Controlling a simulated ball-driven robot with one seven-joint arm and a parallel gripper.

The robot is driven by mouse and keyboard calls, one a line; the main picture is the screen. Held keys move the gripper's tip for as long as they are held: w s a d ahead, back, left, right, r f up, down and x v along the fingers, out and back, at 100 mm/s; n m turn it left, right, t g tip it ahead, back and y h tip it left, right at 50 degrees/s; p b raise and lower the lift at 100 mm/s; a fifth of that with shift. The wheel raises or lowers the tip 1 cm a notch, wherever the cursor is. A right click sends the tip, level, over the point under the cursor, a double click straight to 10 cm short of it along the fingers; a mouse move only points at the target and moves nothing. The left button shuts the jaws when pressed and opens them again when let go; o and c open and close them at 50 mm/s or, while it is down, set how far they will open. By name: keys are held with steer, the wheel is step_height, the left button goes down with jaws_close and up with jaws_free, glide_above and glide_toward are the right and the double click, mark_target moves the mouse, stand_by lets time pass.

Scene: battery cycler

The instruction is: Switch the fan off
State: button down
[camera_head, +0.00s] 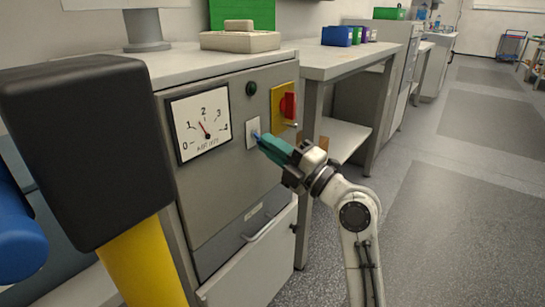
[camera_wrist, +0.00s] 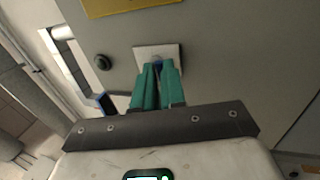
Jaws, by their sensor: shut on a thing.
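A small white switch plate (camera_head: 251,133) is on the grey front panel of the cabinet; it also shows in the wrist view (camera_wrist: 174,50). A small blue switch part (camera_wrist: 157,62) stands out from the plate and shows between the teal fingers. My gripper (camera_head: 263,139) reaches in from the lower right, its fingertips at the plate. In the wrist view my gripper (camera_wrist: 158,70) is shut on the blue switch part. The fingers hide most of it, so its position is unclear. I cannot make out a fan.
A dial gauge (camera_head: 200,122) is left of the plate, its needle between 1 and 2. A yellow plate with a red rotary switch (camera_head: 287,105) is at upper right, a dark round button (camera_head: 251,88) above. A workbench (camera_head: 345,62) stands behind; grey floor is open at right.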

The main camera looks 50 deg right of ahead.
stand_by(0.5)
steer(key=c, duration=1.2)
jaws_free()
steer(key=v, duration=1.1)
steer(key=shift+w+f+b, duration=0.1)
steer(key=shift+b, duration=0.25)
